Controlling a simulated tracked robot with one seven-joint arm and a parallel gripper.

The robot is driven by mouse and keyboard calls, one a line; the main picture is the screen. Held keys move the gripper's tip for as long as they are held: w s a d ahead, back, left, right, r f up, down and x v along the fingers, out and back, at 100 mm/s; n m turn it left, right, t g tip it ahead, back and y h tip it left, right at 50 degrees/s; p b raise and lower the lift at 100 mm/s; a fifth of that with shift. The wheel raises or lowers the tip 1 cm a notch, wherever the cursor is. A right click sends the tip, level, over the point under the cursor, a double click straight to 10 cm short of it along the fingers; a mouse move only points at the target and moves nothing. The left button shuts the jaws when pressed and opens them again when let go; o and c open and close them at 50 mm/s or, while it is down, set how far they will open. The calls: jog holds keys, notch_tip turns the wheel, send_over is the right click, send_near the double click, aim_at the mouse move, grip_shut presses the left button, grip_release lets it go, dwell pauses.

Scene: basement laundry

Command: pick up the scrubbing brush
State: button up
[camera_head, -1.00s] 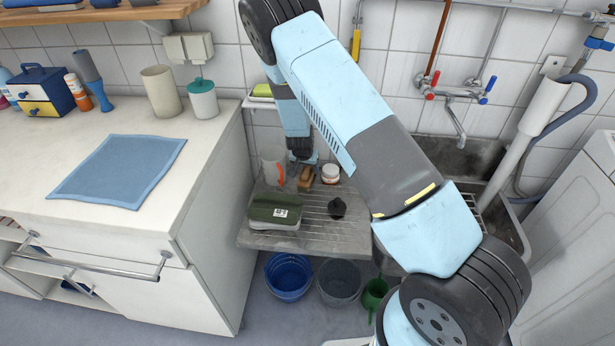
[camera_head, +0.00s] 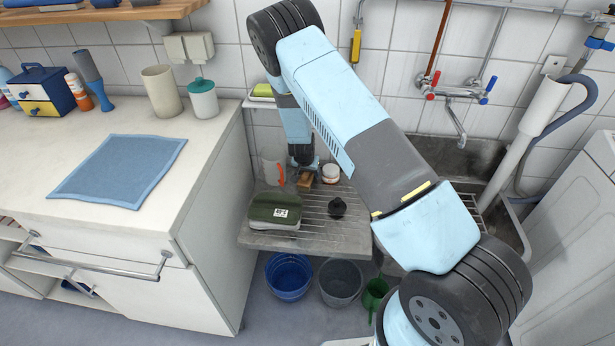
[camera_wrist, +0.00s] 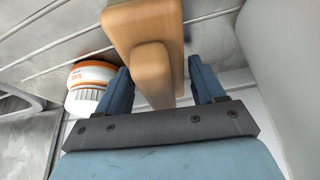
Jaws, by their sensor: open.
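The scrubbing brush appears as a wooden block (camera_wrist: 152,45) with a narrower raised grip in the wrist view. In the head view it is a small brown block (camera_head: 304,183) at the back of the drainboard, partly hidden by my arm. My gripper (camera_wrist: 166,82) is open, with one blue finger on each side of the wooden block. I see a gap at each finger, and the block's near end reaches between them. In the head view my gripper (camera_head: 303,164) points down over the block. Bristles are not visible.
A white jar with an orange-banded lid (camera_wrist: 91,85) stands close left of the fingers in the wrist view.

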jog(key=shift+f, duration=0.1)
jog(key=shift+c, duration=0.5)
jog(key=c, duration=0.7)
jog(key=shift+r, duration=0.4)
notch_tip(320, 180, up, 3)
jog(key=shift+f, duration=0.15)
jog(key=s+r, duration=0.2)
jog(key=r, duration=0.1)
jog(key=s+r, duration=0.3)
jog(key=shift+a, duration=0.15)
jog(key=s+r, duration=0.4)
jog(key=s, duration=0.5)
